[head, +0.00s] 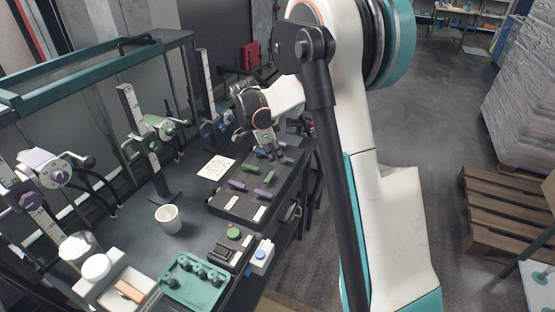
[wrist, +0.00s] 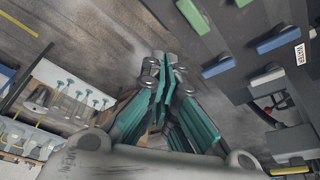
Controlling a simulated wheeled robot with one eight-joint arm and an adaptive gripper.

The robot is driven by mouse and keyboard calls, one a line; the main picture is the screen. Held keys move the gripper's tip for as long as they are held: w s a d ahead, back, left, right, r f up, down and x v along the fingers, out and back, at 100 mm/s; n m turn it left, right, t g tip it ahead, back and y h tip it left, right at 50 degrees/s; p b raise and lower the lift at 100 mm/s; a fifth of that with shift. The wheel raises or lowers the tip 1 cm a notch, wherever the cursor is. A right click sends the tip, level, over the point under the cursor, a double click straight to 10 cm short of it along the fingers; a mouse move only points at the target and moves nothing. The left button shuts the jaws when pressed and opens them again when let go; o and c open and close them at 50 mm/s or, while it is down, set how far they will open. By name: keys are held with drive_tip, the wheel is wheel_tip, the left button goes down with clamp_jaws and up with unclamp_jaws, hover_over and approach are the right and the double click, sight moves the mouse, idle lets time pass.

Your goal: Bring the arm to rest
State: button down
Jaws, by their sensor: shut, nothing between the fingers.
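My gripper (head: 275,152) is at the far right end of the workbench, over or beside the dark block with coloured bars. In the wrist view its two teal-lined fingers (wrist: 166,72) come together at the tips, with nothing between them. In the head view my white and teal arm fills the middle and right, bent over toward the bench, and hides part of the bench's right edge.
The dark block (head: 232,202) carries green, purple and blue bars. A white cup (head: 168,218), a paper note (head: 216,167) and a teal tray (head: 193,283) of dark knobs are on the bench. Ruled stands (head: 145,140) line its back. A wooden pallet (head: 505,215) lies on the right.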

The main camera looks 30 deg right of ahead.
idle(0.4)
drive_tip(key=s+a+r+n+t+y, duration=0.1)
drive_tip(key=s+a+r+n+t, duration=0.15)
drive_tip(key=s+r+n, duration=0.3)
drive_tip(key=s+a+r+n+t, duration=0.1)
drive_tip(key=s+a+r+n, duration=0.3)
drive_tip(key=s+r, duration=0.25)
drive_tip(key=s+a+r+n+t+y, duration=0.1)
drive_tip(key=s+a+n+t+y, duration=0.1)
drive_tip(key=s+a+n+t, duration=0.2)
drive_tip(key=s+a+n, duration=0.3)
drive_tip(key=s+n, duration=0.4)
drive_tip(key=s, duration=0.5)
drive_tip(key=shift+a+r+n+t+y, duration=0.15)
drive_tip(key=shift+n+t+y, duration=0.15)
drive_tip(key=shift+n+t, duration=0.05)
